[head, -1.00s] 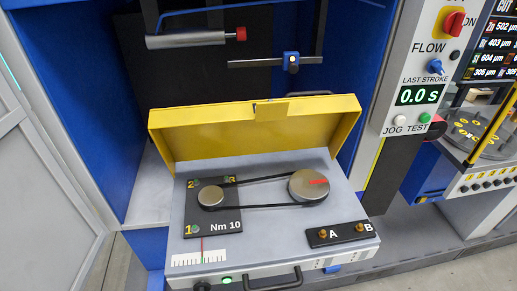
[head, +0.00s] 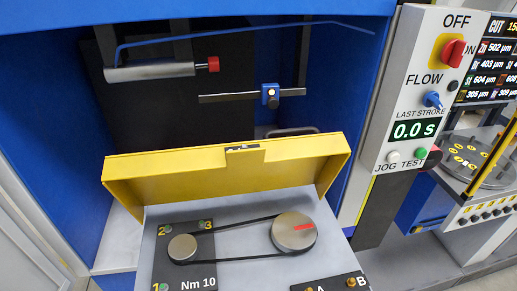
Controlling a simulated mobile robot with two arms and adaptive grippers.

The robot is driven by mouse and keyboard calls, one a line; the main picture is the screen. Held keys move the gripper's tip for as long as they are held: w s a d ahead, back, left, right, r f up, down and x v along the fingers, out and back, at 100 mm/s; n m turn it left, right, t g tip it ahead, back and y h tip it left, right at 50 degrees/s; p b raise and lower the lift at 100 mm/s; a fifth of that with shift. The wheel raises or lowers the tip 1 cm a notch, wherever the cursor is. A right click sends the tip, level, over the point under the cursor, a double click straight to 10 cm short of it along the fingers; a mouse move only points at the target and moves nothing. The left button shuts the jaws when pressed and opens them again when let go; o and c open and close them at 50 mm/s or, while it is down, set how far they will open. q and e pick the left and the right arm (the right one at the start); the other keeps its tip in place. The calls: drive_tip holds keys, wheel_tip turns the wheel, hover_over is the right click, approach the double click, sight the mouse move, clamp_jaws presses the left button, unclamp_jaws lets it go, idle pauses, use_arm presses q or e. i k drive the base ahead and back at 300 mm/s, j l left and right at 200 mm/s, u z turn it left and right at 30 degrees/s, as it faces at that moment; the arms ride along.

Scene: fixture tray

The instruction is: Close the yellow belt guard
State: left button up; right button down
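The yellow belt guard (head: 228,174) stands raised and open along the back edge of the grey fixture tray (head: 218,214). A small catch (head: 243,149) sits at the middle of its upper edge. In front of it, a black belt (head: 232,221) runs around a small pulley (head: 183,248) and a larger pulley (head: 294,232) with a red mark; both are uncovered. Neither of my grippers is in the head view. The front of the tray is cut off by the lower edge of the picture.
A metal cylinder with a red end (head: 155,71) and a bar with a blue slider (head: 270,95) hang behind and above the guard. A control panel (head: 408,110) with knobs and buttons stands to the right. The space directly above the pulleys is clear.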

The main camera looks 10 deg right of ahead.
sight(137, 180)
drive_tip(key=k+l+u, duration=0.1)
drive_tip(key=l, duration=0.25)
drive_tip(key=l+u, duration=0.1)
drive_tip(key=l, duration=0.3)
drive_tip(key=k+l+u, duration=0.15)
drive_tip(key=l, duration=0.2)
drive_tip(key=k+l+u, duration=0.1)
drive_tip(key=l, duration=0.25)
drive_tip(key=k+l+u, duration=0.1)
drive_tip(key=l, duration=0.2)
drive_tip(key=k, duration=0.05)
